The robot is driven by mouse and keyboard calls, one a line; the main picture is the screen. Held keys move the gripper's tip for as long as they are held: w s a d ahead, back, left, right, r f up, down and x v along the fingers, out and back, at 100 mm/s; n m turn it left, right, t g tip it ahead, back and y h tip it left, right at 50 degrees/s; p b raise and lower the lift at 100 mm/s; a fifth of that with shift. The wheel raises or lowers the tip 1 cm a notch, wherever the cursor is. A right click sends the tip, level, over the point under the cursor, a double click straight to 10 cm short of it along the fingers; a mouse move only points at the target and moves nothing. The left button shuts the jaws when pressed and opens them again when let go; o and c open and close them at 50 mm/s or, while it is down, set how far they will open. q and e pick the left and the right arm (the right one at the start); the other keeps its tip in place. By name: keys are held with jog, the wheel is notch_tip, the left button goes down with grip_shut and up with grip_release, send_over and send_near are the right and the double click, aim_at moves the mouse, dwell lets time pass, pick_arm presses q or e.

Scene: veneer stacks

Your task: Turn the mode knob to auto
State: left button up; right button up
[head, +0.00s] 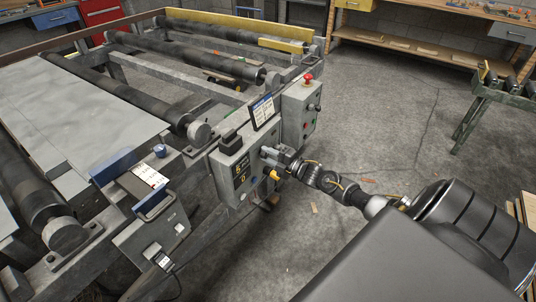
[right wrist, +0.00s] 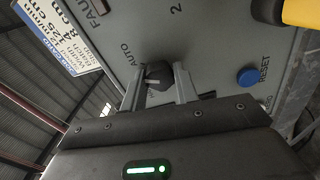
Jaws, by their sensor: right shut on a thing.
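The mode knob (right wrist: 158,72) is a small black knob on a grey control panel (right wrist: 215,45), seen in the right wrist view. The word AUTO is printed beside it on the left. My right gripper (right wrist: 160,80) has one finger on each side of the knob and is shut on it. The knob's pointer direction is hard to make out. In the head view my right gripper (head: 269,154) is at the face of the grey control box (head: 229,160), where the knob is hidden. My left gripper is not in view.
A blue RESET button (right wrist: 248,77) and a yellow part (right wrist: 302,12) are near the knob. A second box (head: 297,112) with a red stop button (head: 308,77) stands behind. The roller frame (head: 205,85) fills the left. The floor (head: 390,110) to the right is mostly open.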

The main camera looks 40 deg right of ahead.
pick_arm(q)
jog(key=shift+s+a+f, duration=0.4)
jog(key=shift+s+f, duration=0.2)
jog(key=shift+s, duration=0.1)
pick_arm(e)
jog(key=shift+m, duration=1.1)
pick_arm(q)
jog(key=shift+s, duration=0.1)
pick_arm(e)
jog(key=o, duration=1)
jog(key=shift+s+d+f, duration=0.1)
jog(key=shift+s, duration=0.15)
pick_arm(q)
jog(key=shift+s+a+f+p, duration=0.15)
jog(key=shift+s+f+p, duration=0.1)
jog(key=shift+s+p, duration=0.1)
pick_arm(e)
jog(key=v, duration=1)
jog(key=shift+s, duration=0.15)
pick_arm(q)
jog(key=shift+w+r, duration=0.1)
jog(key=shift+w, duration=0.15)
